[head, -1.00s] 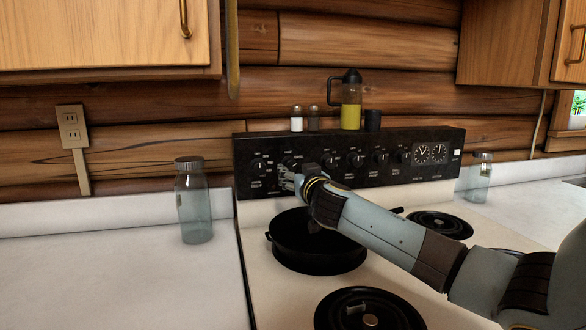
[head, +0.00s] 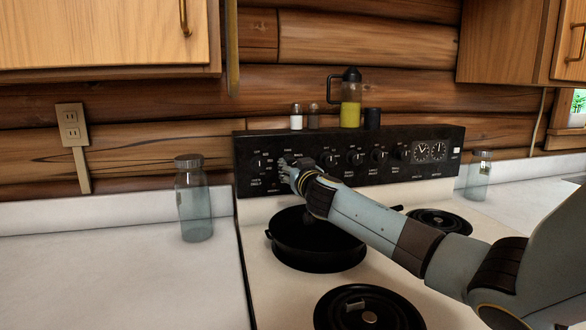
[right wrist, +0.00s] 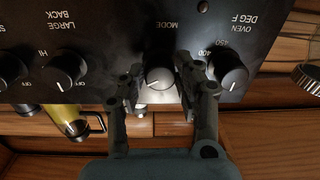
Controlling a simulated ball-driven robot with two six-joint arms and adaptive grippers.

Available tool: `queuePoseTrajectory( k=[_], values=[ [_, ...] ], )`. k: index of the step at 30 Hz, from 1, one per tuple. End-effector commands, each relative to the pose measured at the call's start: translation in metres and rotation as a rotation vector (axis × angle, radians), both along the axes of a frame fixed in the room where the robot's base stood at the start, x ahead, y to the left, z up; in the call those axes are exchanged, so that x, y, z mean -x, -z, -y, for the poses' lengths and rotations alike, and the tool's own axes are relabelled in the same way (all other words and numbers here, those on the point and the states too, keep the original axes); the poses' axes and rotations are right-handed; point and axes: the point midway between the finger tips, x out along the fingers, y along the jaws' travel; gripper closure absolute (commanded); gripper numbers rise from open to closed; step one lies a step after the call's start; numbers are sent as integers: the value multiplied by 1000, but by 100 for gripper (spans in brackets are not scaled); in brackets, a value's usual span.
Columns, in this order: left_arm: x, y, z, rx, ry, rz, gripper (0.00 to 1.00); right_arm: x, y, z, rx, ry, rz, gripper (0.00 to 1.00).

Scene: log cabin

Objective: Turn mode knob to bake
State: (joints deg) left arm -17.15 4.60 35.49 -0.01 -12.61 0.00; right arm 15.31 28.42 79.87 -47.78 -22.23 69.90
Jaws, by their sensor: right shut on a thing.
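The mode knob (right wrist: 160,78) is a round knob on the black stove control panel (head: 440,173), under the label MODE in the right wrist view. My right gripper (right wrist: 160,84) is shut on it, with one finger at each side. In the head view my right gripper (head: 287,173) is at the panel's left part and largely hides the knob. The bake mark cannot be made out, so I cannot tell the knob's setting. My left gripper is not in view.
The oven temperature knob (right wrist: 228,68) and the large back burner knob (right wrist: 65,70) flank the mode knob closely. A black pan (head: 305,250) stands on the stove below my forearm. Shakers (head: 296,117) and a yellow-filled pitcher (head: 350,110) stand on top of the panel.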

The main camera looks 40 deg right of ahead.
Motion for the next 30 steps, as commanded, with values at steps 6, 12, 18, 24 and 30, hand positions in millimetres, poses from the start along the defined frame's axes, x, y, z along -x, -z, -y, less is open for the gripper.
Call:
queuePoseTrajectory(
  k=[6, 12, 18, 24, 30],
  values=[
    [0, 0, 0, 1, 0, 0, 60, 0, 0, 0, 12, 0, -7, 99],
    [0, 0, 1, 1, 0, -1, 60, 0, 0, 0, 78, -1, -42, 99],
    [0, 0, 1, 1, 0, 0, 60, 0, -1, 0, 205, -1, -113, 99],
    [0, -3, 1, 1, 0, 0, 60, 1, -2, 1, 368, -1, -202, 99],
    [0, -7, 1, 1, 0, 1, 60, 1, -2, 1, 533, -1, -295, 99]
  ],
)
